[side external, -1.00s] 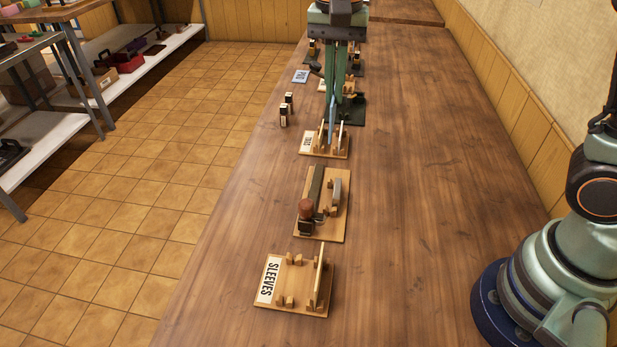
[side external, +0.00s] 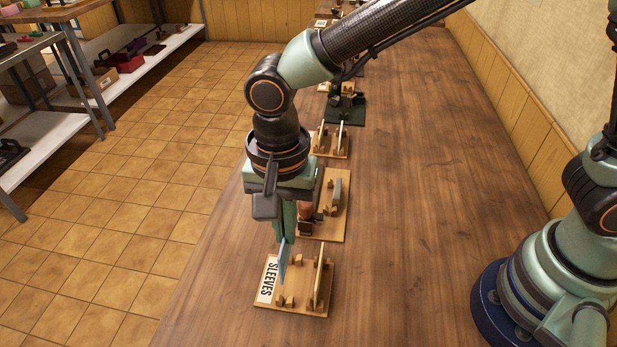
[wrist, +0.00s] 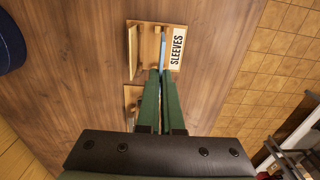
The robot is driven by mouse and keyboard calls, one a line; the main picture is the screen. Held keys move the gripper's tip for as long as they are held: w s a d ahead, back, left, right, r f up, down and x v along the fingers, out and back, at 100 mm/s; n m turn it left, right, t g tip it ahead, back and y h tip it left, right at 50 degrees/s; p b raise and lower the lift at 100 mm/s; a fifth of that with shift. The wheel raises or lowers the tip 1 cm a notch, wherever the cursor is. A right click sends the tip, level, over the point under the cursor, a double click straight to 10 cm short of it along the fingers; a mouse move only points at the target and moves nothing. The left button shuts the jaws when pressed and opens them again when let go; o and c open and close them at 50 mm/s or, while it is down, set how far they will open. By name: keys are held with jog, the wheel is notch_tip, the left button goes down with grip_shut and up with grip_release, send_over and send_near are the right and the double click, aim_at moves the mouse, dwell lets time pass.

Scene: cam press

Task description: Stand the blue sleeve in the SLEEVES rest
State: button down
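The blue sleeve (side external: 284,262) is a thin light-blue piece, held upright by my gripper (side external: 285,238). It is over the left part of the SLEEVES rest (side external: 296,307), close to the label; I cannot tell whether its lower edge touches the board. In the wrist view the blue sleeve (wrist: 163,42) shows as a narrow strip beyond the green fingertips (wrist: 162,72), which are closed on it. The SLEEVES rest (wrist: 147,24) lies beneath it there. The rest has small wooden posts and a pale plate (side external: 319,282) standing at its right.
A wooden board (side external: 332,226) with a clamp-like device stands just behind the SLEEVES rest, partly hidden by my gripper. A further rest (side external: 341,147) with upright plates and a dark green base (side external: 346,110) stand beyond.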

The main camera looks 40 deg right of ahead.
aim_at(288, 260)
jog(key=shift+f, duration=0.15)
jog(key=shift+f, duration=3.35)
jog(key=shift+f, duration=0.25)
jog(key=shift+c, duration=2.2)
grip_release()
jog(key=shift+r, duration=3.55)
